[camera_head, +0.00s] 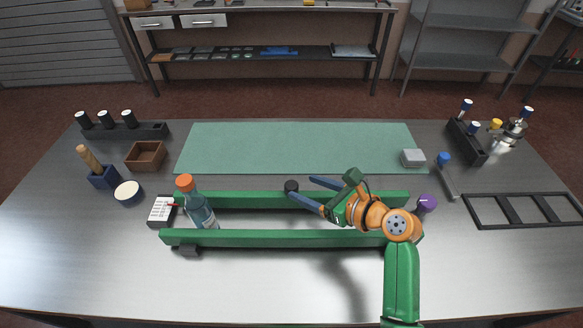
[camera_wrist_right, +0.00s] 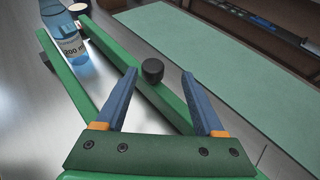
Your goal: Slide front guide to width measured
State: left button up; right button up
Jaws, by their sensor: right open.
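Two long green guides lie parallel across the table, the front guide (camera_head: 280,239) and the rear guide (camera_head: 245,200). A bottle (camera_head: 201,213) with an orange cap stands between them near the left end; it also shows in the right wrist view (camera_wrist_right: 66,30). A black knob (camera_head: 291,186) is on the rear guide. My right gripper (camera_head: 301,187) is open over the rear guide. In the right wrist view, the knob (camera_wrist_right: 152,70) appears between its fingertips; contact cannot be told. My right arm hides part of the guides' right end. My left gripper is out of view.
A white printed card (camera_head: 161,210) is by the left end, a purple knob (camera_head: 427,204) by the right end. Behind lie a green mat (camera_head: 300,145) and grey block (camera_head: 413,158). A black frame (camera_head: 520,210) lies right. The table front is clear.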

aim_at(294, 187)
jog(key=a, duration=0.1)
jog(key=w+a+f, duration=0.1)
jog(key=w+a, duration=0.1)
jog(key=a, duration=0.1)
jog(key=shift+f, duration=0.3)
jog(key=shift+w+f, duration=0.2)
jog(key=shift+w, duration=0.2)
jog(key=shift+s+r, duration=0.1)
jog(key=shift+s, duration=0.05)
jog(key=c, duration=0.7)
grip_shut()
